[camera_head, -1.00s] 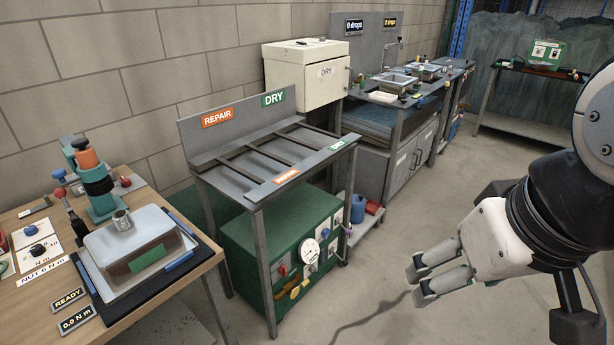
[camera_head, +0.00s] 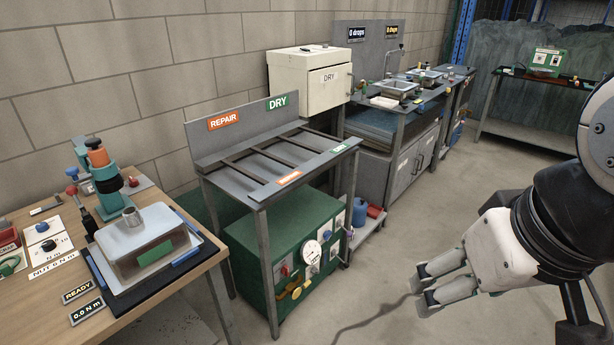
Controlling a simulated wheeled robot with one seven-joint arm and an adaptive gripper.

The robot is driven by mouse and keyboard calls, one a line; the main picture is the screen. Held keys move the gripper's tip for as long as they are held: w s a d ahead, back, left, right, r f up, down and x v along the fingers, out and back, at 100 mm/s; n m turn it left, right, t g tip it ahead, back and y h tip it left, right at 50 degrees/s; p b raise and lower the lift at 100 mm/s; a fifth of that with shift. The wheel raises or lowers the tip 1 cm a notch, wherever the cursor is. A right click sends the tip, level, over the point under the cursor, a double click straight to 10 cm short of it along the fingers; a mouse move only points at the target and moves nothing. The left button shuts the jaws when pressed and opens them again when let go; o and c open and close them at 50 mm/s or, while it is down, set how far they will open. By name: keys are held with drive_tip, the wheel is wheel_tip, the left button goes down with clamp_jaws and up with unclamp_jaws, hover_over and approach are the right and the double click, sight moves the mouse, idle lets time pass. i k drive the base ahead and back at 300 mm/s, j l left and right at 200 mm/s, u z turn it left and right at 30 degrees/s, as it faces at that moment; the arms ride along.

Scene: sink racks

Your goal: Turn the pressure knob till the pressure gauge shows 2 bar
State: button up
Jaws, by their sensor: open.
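A green cabinet (camera_head: 258,262) stands on the floor under the grey rack. Its front carries a round white dial gauge (camera_head: 312,252); its reading is too small to make out. A red knob (camera_head: 284,271) sits left of the gauge and a yellow part (camera_head: 297,292) is low on the front. I cannot tell which one is the pressure knob. My gripper (camera_head: 424,290) is at the right, open and empty, over the floor, with its fingers pointing left. It is well apart from the cabinet.
The grey rack (camera_head: 230,160) with REPAIR and DRY signs stands over the cabinet, its front legs near the panel. A wooden workbench (camera_head: 190,285) is at the left. A blue container (camera_head: 359,211) stands right of the cabinet. The floor (camera_head: 380,270) between cabinet and gripper is clear.

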sight(327, 234)
drive_tip(key=k+j, duration=0.4)
drive_tip(key=i+l, duration=0.1)
drive_tip(key=i, duration=0.35)
drive_tip(key=i+u, duration=0.15)
drive_tip(key=i, duration=0.25)
drive_tip(key=i+l, duration=0.1)
drive_tip(key=l, duration=0.2)
drive_tip(key=i+l, duration=0.15)
drive_tip(key=l, duration=0.15)
drive_tip(key=i+l+u, duration=0.1)
drive_tip(key=l, duration=0.2)
drive_tip(key=i+l, duration=0.15)
drive_tip(key=l, duration=0.15)
